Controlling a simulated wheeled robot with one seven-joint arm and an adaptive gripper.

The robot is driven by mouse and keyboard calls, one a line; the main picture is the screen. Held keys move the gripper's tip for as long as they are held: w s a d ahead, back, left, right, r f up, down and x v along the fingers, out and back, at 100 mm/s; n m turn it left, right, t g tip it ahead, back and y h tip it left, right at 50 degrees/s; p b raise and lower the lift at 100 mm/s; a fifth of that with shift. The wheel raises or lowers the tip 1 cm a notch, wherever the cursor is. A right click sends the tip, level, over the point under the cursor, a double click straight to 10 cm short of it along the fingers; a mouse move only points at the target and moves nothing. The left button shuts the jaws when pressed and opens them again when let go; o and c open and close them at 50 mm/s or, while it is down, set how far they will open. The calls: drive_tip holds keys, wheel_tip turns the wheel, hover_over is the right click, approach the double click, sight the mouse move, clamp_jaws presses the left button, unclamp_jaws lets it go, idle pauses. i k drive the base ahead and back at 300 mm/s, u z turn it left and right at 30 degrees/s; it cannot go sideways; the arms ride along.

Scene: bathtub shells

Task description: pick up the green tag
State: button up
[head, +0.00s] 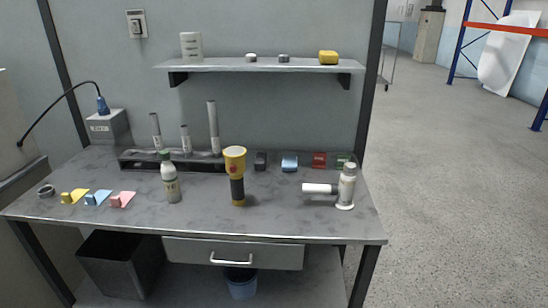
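The green tag (341,160) stands near the back right of the grey workbench (285,222). It is small in the head view, and its right part is partly covered by the upright white-and-grey cylinder (347,188) in front of it. It is the rightmost in a row with a red tag (319,159), a blue one (289,162) and a black one (260,160). My gripper is not in view.
A yellow flashlight (236,165) and a white bottle (170,182) stand mid-bench. A dark rack (140,160) with upright tubes is behind them. A shelf (220,66) hangs above. Yellow, blue and pink pieces lie at left. The front right is clear.

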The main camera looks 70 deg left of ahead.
sight(341, 159)
drive_tip(key=u, duration=1.8)
